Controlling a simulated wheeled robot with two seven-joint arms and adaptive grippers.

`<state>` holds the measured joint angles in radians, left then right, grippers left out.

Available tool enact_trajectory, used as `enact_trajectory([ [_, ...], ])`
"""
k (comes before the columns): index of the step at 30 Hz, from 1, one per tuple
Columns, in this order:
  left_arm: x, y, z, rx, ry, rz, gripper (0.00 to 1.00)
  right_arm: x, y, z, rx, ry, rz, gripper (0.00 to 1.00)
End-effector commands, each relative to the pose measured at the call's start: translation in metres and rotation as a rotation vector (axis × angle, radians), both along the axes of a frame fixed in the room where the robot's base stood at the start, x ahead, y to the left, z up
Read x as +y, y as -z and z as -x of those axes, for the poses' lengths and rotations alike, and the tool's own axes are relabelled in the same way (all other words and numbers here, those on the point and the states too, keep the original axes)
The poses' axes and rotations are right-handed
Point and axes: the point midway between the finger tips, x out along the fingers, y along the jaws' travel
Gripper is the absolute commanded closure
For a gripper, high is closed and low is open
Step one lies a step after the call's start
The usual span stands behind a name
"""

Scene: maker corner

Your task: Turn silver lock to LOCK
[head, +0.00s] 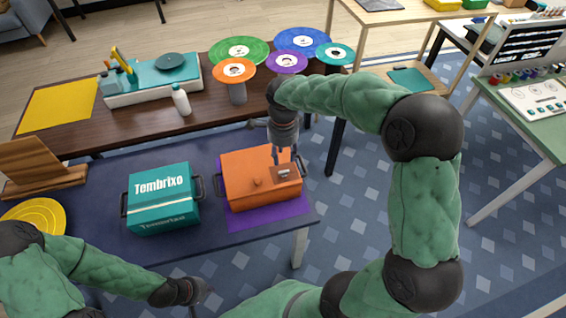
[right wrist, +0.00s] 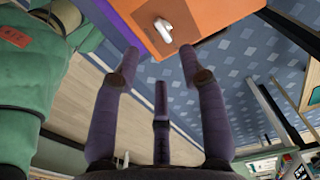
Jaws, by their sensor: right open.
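An orange box (head: 245,172) with dark side handles sits on a purple mat (head: 240,217) on the dark blue table. A small silver lock (head: 284,173) sits on a brownish plate at the box's right part; no LOCK marking is readable. In the right wrist view, the silver lock (right wrist: 163,30) is a pale elongated piece on the orange surface. My right gripper (head: 285,158) is over the lock, fingers spread; in the wrist view its fingertips (right wrist: 162,52) lie either side of and just short of the lock, apparently not touching. My left gripper (head: 203,291) is low at the table's front, partly visible.
A teal Tembrixo box (head: 161,198) stands left of the orange box. A wooden stand (head: 42,168) and yellow plate (head: 35,215) are at the far left. A brown table (head: 140,118) behind holds a record player and coloured discs on stands.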

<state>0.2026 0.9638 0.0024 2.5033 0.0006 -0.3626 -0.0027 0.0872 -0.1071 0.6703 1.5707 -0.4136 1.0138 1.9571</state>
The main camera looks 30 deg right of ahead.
Motion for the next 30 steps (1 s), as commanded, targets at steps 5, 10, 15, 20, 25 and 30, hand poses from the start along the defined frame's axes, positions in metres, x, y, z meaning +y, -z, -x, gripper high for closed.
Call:
enact_trajectory([
  [5, 0.0, 0.0, 0.0, 0.0, 0.0, 0.0, 1.0, 0.0, -0.024, 0.0, -0.002, 0.0, 0.0, 0.57],
  [10, 0.0, 0.0, 0.0, 0.0, 0.0, 0.0, 1.0, 0.0, -0.032, 0.0, 0.0, -0.001, -0.001, 0.57],
  [15, 0.0, 0.0, 0.0, 0.0, 0.0, 0.0, 1.0, 0.0, -0.033, 0.0, 0.001, 0.0, -0.001, 0.57],
  [20, 0.0, 0.0, 0.0, 0.0, 0.0, 0.0, 1.0, 0.0, -0.033, 0.0, 0.0, 0.0, 0.0, 0.57],
  [25, 0.0, 0.0, 0.0, 0.0, 0.0, 0.0, 1.0, 0.0, -0.033, 0.0, 0.0, 0.0, 0.0, 0.57],
  [30, 0.0, 0.0, 0.0, 0.0, 0.0, 0.0, 1.0, 0.0, -0.033, 0.0, 0.0, 0.0, 0.0, 0.57],
])
